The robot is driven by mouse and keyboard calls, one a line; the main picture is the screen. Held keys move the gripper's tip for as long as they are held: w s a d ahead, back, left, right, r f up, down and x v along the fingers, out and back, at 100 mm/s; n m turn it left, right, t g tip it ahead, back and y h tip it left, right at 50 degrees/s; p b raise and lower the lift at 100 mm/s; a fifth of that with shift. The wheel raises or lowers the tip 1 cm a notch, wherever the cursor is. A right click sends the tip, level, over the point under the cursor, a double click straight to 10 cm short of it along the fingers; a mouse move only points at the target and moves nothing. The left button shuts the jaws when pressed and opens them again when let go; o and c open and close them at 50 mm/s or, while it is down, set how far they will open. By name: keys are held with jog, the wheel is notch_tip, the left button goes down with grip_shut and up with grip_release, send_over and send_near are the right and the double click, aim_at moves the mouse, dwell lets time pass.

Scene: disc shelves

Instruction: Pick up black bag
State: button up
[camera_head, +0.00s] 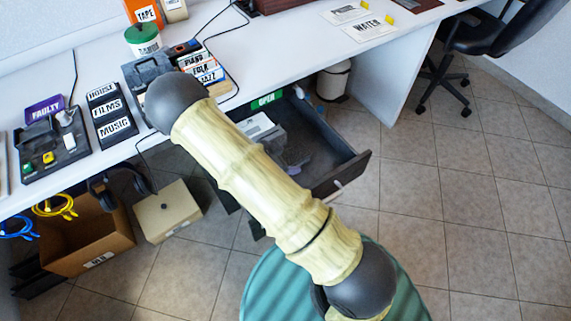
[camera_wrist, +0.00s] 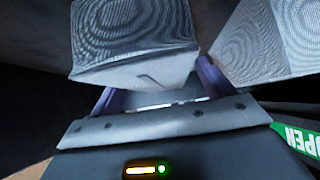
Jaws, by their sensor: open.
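My gripper (camera_wrist: 158,88) is open in the wrist view, its two purple fingers set apart. A grey, finely patterned block-shaped thing (camera_wrist: 135,40) lies just ahead, between or just beyond the fingertips. I cannot tell if they touch it, or if it is the black bag. In the head view, grey parts, seemingly my gripper (camera_head: 292,163), are down inside the open drawer (camera_head: 345,170) under the desk. A dark grey patch beside them cannot be told apart clearly. No black bag can be picked out with certainty, and my arm hides part of the drawer.
The desk (camera_head: 290,50) above holds a disc rack (camera_head: 108,112), a faulty-marked tray (camera_head: 60,145) and a green-lidded tub (camera_head: 143,39). A green sign (camera_head: 267,100) is at the drawer's back. A cardboard box (camera_head: 90,240) stands on the floor.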

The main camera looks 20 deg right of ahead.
aim_at(289, 157)
jog(key=shift+x, duration=0.95)
jog(key=c, duration=1.2)
jog(key=shift+o, duration=0.2)
jog(key=shift+r+p, duration=1.75)
jog(key=shift+r, duration=3.3)
